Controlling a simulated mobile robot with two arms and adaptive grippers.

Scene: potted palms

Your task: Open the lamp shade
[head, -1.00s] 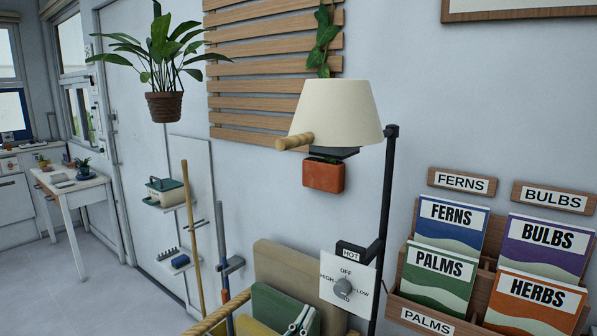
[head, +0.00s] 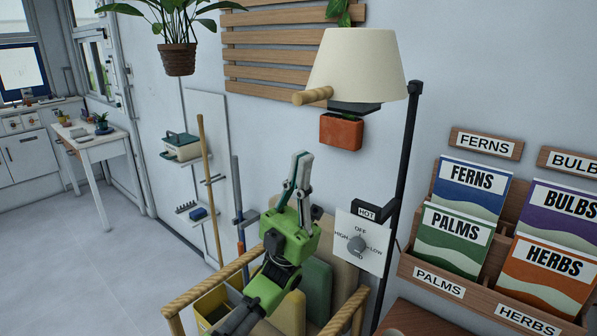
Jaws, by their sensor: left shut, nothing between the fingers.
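The lamp shade (head: 358,62) is a cream cone on a black pole (head: 405,170) at the upper middle right of the head view. A wooden handle (head: 313,96) sticks out from its lower left edge. My left gripper (head: 302,158), green and grey, points up from the lower middle, below and a little left of the handle and apart from it. Its fingers are shut with nothing between them. My right gripper is not in view.
A terracotta box (head: 341,131) hangs just under the shade. A wooden-framed basket (head: 210,285) stands below my left arm. A rack of seed packets (head: 478,268) is on the right. A hanging potted plant (head: 177,58) is at the upper left. Floor is clear at left.

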